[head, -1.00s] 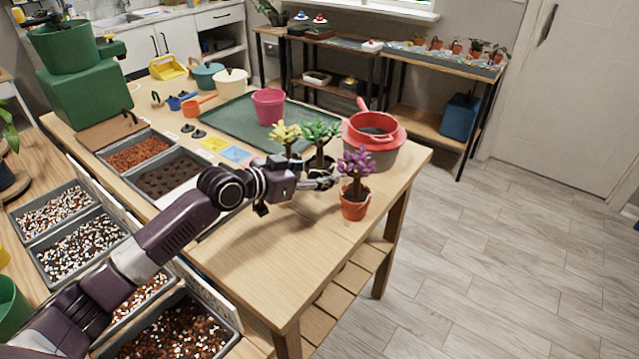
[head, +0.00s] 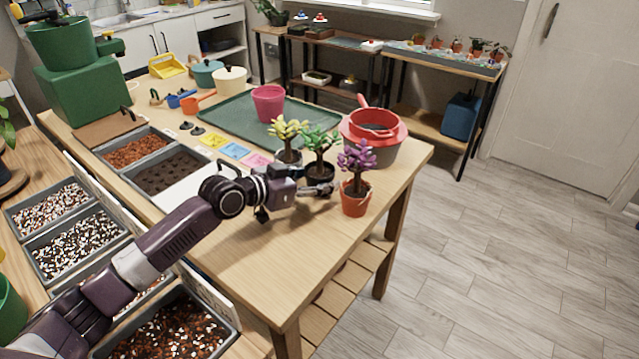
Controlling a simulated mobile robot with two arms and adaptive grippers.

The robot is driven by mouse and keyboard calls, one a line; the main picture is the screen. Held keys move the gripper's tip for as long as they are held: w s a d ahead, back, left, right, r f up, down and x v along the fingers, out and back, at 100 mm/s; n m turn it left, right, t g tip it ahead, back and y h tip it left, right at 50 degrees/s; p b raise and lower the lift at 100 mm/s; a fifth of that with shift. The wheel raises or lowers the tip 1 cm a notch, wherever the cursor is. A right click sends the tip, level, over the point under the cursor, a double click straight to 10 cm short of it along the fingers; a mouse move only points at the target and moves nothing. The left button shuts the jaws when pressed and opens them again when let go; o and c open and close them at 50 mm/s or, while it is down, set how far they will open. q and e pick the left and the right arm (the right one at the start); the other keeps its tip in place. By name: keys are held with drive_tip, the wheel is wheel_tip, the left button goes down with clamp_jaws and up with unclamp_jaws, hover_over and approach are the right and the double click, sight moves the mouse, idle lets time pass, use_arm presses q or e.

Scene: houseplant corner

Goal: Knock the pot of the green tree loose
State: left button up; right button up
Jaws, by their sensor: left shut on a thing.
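The green tree (head: 318,142) stands upright in a small black pot (head: 320,175) on the wooden table, between the yellow tree and the purple tree. My left gripper (head: 324,190) reaches in from the left, low on the near side of the black pot. Its fingers are shut on the black pot, though the exact contact is small and partly hidden. The yellow tree (head: 289,130) in a pale grey pot (head: 288,157) is just behind to the left. The purple tree (head: 357,157) in an orange-red pot (head: 355,201) is close on the right. My right gripper is not in view.
A red and grey pot with a red scoop (head: 375,135) stands behind the trees at the table's right edge. A green tray (head: 225,118) bears a pink pot (head: 268,104). Coloured cards (head: 236,151) lie left of the trees. The table's front right (head: 300,255) is clear.

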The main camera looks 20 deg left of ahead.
sight(309, 183)
use_arm(q)
drive_tip(key=shift+f, duration=0.15)
idle(0.5)
drive_tip(key=shift+f, duration=0.15)
drive_tip(key=o, duration=1.3)
drive_tip(key=v, duration=0.6)
drive_tip(key=shift+s+a, duration=0.25)
drive_tip(key=shift+s, duration=0.1)
drive_tip(key=shift+s+a+r, duration=0.2)
drive_tip(key=shift+s+r, duration=0.1)
drive_tip(key=shift+s, duration=0.2)
drive_tip(key=shift+w, duration=0.1)
drive_tip(key=x, duration=0.8)
drive_tip(key=shift+r, duration=0.35)
